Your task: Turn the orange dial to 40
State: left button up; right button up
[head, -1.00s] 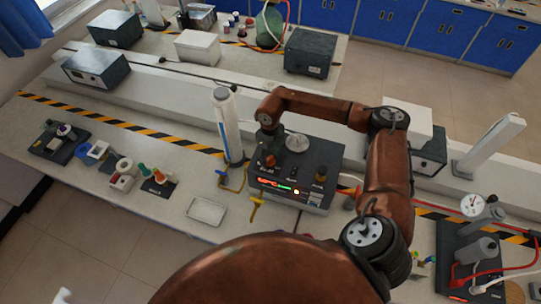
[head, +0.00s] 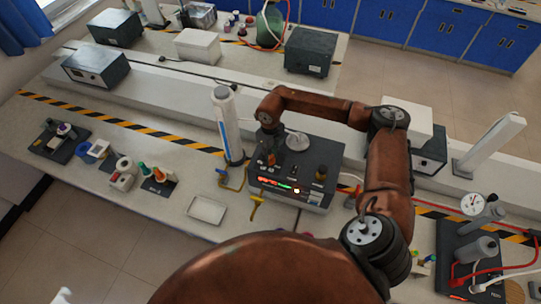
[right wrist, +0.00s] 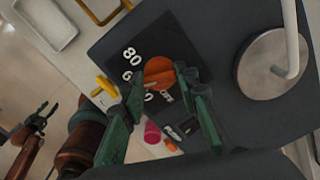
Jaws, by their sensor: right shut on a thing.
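The orange dial (right wrist: 158,72) sits on the dark front panel of a box-shaped device (head: 322,160). White marks 80, part of a 6, a partly covered number and OFF show around it in the right wrist view. I cannot tell which mark it points to. My right gripper (head: 268,150) reaches over the device from the right. In the right wrist view its green fingers (right wrist: 158,92) are shut on the dial, one on each side. My left gripper (right wrist: 45,114) shows small at the left of that view, fingers apart, empty, away from the device.
A round metal plate (head: 297,142) with a rod stands on the device. A white column (head: 227,125) stands close to its left. A white tray (head: 207,210) lies front left. A yellow tap (head: 256,206) juts out in front. Lit red and green displays show on the panel.

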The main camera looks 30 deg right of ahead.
jog(key=n+b, duration=0.3)
jog(key=b, duration=0.1)
jog(key=shift+w+f+n, duration=0.1)
jog(key=shift+f+n, duration=0.1)
jog(key=shift+n, duration=0.2)
jog(key=n+b, duration=0.3)
jog(key=shift+r, duration=0.1)
jog(key=shift+r+n+b, duration=0.15)
jog(key=shift+n+b, duration=0.55)
jog(key=shift+n, duration=0.2)
jog(key=o, duration=1.1)
jog(key=shift+o, duration=0.4)
